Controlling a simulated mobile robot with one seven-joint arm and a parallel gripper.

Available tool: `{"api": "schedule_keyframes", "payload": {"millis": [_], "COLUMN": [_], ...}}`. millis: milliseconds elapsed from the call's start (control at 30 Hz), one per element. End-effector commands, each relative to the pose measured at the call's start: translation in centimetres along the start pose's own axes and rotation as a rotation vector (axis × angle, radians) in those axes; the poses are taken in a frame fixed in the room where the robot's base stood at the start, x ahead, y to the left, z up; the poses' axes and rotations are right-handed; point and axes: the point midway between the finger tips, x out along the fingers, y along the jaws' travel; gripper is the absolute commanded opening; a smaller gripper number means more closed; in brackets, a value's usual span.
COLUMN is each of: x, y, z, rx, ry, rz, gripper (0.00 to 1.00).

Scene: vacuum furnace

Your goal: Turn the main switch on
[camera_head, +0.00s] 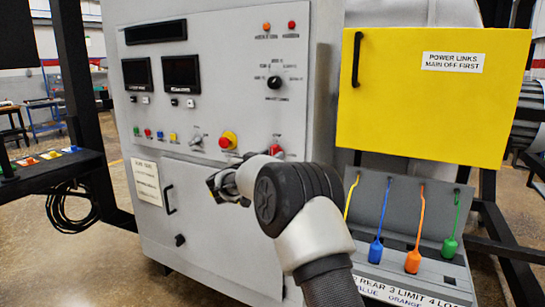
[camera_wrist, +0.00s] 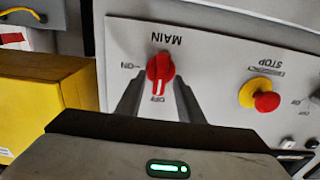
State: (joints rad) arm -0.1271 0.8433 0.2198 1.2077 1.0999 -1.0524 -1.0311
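The red main switch (camera_wrist: 160,70) is a rotary knob on the grey panel, under the upside-down MAIN label in the wrist view. Its white mark points at OFF; the ON label (camera_wrist: 130,66) is to its left. In the head view the switch (camera_head: 276,151) shows as a small red patch just above my arm. My gripper (camera_wrist: 158,88) is open, with one dark finger on each side of the knob's lower part. I cannot tell whether the fingers touch it. In the head view my gripper (camera_head: 222,187) is partly hidden behind my wrist.
A red and yellow emergency stop (camera_head: 228,140) sits beside the main switch. A black selector knob (camera_head: 274,82) is above. A yellow cover (camera_head: 440,95) with a black handle is at the right, above a grey rack (camera_head: 400,205) with coloured links. A lower panel door (camera_head: 220,205) lies below.

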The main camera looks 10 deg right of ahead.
Motion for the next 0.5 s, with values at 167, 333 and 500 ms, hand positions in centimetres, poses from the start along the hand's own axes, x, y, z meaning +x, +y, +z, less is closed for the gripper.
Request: {"api": "schedule_keyframes", "payload": {"millis": [167, 333, 500], "x": [1.6, 1.9, 1.9], "y": [0.0, 0.0, 0.0], "z": [0.1, 0.0, 0.0], "rx": [0.000, 0.000, 0.000], "ry": [-0.001, 0.000, 0.000], "rz": [0.000, 0.000, 0.000], "gripper": [0.34, 0.34, 0.33]}}
